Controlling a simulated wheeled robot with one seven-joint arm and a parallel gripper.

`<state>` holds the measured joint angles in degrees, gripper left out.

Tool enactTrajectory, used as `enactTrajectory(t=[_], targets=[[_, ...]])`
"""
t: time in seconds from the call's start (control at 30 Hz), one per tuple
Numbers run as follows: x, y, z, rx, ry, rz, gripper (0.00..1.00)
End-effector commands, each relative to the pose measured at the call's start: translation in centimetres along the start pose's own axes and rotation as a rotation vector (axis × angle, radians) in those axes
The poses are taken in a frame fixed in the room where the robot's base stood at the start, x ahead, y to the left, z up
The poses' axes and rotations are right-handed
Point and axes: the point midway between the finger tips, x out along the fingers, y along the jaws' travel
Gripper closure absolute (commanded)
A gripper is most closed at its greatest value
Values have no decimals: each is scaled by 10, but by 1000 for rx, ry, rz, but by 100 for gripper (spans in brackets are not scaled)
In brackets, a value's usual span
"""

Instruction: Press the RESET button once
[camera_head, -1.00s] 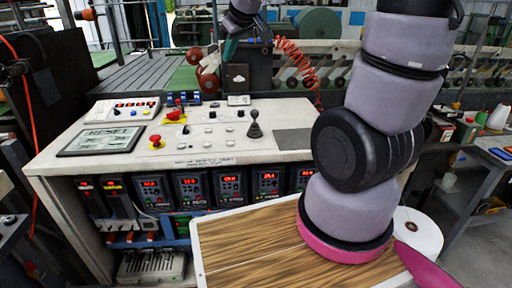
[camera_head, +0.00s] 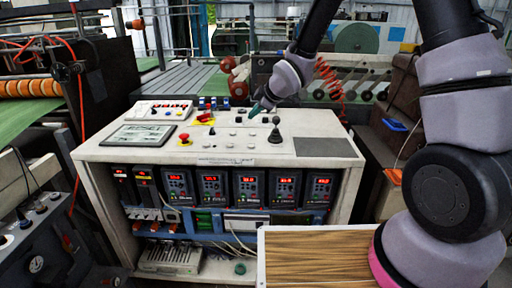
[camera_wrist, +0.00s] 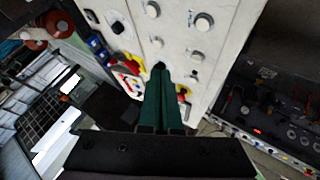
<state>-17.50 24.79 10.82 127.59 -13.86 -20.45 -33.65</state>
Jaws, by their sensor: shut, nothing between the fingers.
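The white control console (camera_head: 310,123) carries several small round buttons (camera_head: 238,147), also seen as pale knobs (camera_wrist: 196,57) in the wrist view. I cannot read which one is marked RESET. A framed panel (camera_head: 140,135) with large, blurred lettering lies at the left of the console top. My gripper (camera_head: 257,109) has green fingers, shut and empty, pointing down over the back of the button area. In the wrist view the gripper (camera_wrist: 160,68) points at the white panel, its tips beside a dark round spot. I cannot tell whether they touch it.
A black joystick (camera_head: 275,130) stands right of the buttons. A red mushroom button (camera_head: 184,138) and a red-yellow switch (camera_head: 205,119) are to the left. A keypad box (camera_head: 161,110) is at the back left. A wooden board (camera_head: 315,260) is in front.

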Motion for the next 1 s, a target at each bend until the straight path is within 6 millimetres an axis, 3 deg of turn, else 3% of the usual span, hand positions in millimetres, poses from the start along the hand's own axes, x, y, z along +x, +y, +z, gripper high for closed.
enactTrajectory(t=[0.33,0.8,1.0], targets=[[7,-5,5,2,-1,-2,100],[50,-37,37,3,-2,-2,100],[59,-43,44,3,-2,0,100]])
